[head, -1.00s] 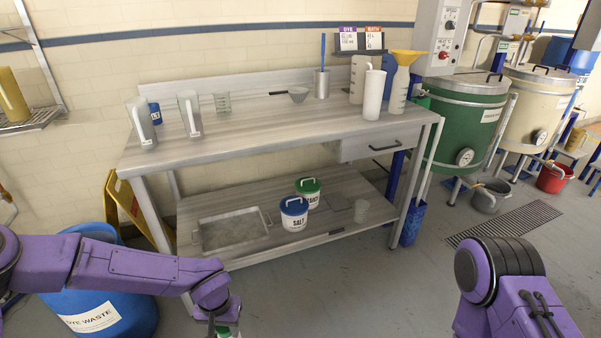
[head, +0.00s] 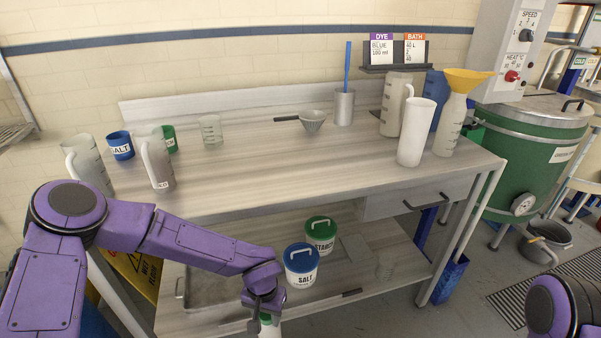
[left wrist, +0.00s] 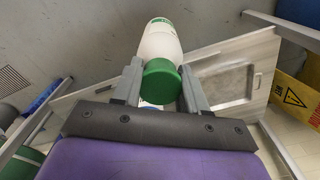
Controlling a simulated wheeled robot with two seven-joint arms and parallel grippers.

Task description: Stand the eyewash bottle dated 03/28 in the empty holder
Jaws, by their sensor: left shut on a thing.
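My left gripper (head: 267,306) is shut on a white bottle with a green cap (head: 267,327), low in front of the workbench near the bottom of the head view. In the left wrist view the bottle (left wrist: 158,42) lies between the two fingers, its green cap toward the wrist. Part of a green label shows, but no date can be read. My right gripper is out of view; only part of the right arm shows at the lower right. No empty eyewash holder can be made out in these frames.
The workbench (head: 300,158) carries jugs, a funnel bottle (head: 452,120), a white cylinder (head: 415,132) and cups. Its lower shelf holds a salt tub (head: 301,268), a green-lidded tub (head: 320,235) and a tray (left wrist: 222,85). A yellow floor sign (left wrist: 293,97) stands beside it.

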